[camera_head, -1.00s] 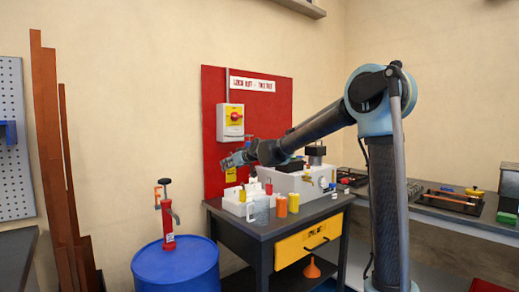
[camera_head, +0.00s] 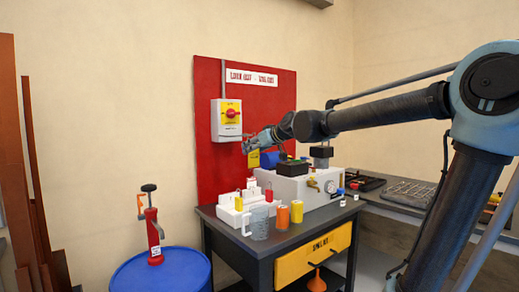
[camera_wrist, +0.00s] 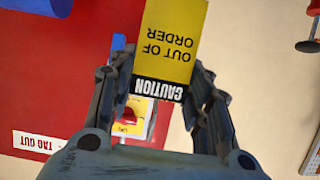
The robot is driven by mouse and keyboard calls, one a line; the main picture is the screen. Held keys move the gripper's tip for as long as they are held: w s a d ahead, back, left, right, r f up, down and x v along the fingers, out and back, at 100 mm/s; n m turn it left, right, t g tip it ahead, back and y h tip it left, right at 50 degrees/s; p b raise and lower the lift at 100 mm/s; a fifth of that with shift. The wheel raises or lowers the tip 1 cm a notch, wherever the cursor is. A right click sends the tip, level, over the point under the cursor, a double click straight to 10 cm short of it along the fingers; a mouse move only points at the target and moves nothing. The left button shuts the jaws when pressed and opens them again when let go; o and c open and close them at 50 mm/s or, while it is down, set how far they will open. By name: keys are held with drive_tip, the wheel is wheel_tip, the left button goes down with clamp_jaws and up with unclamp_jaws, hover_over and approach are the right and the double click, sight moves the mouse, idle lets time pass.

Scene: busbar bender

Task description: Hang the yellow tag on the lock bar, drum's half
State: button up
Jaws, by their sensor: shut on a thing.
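My gripper (camera_head: 248,144) is shut on the yellow tag (camera_head: 253,159), which hangs below the fingertips in the head view. In the wrist view the tag (camera_wrist: 168,40) sits between the fingers (camera_wrist: 160,72), its words "CAUTION OUT OF ORDER" upside down. The gripper is just right of and slightly below the grey switch box (camera_head: 226,120), which has a red knob on a yellow plate. The knob and plate (camera_wrist: 131,116) also show between the fingers in the wrist view. I cannot clearly make out the lock bar or its halves.
A red lockout board (camera_head: 208,165) backs the switch. Below, a dark cart (camera_head: 237,233) carries a white caddy (camera_head: 229,215), a clear mug (camera_head: 259,222), orange and yellow cylinders, and a grey machine (camera_head: 300,188). A blue drum (camera_head: 162,272) with a red pump (camera_head: 153,235) stands left.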

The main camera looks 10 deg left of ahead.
drive_tip(key=w+a+f, duration=0.1)
drive_tip(key=w+a, duration=0.9)
drive_tip(key=a, duration=0.1)
drive_tip(key=shift+w+a+f, duration=0.2)
drive_tip(key=shift+w+a, duration=0.05)
drive_tip(key=shift+w, duration=0.1)
idle(1.6)
drive_tip(key=o, duration=0.9)
drive_tip(key=shift+o, duration=0.2)
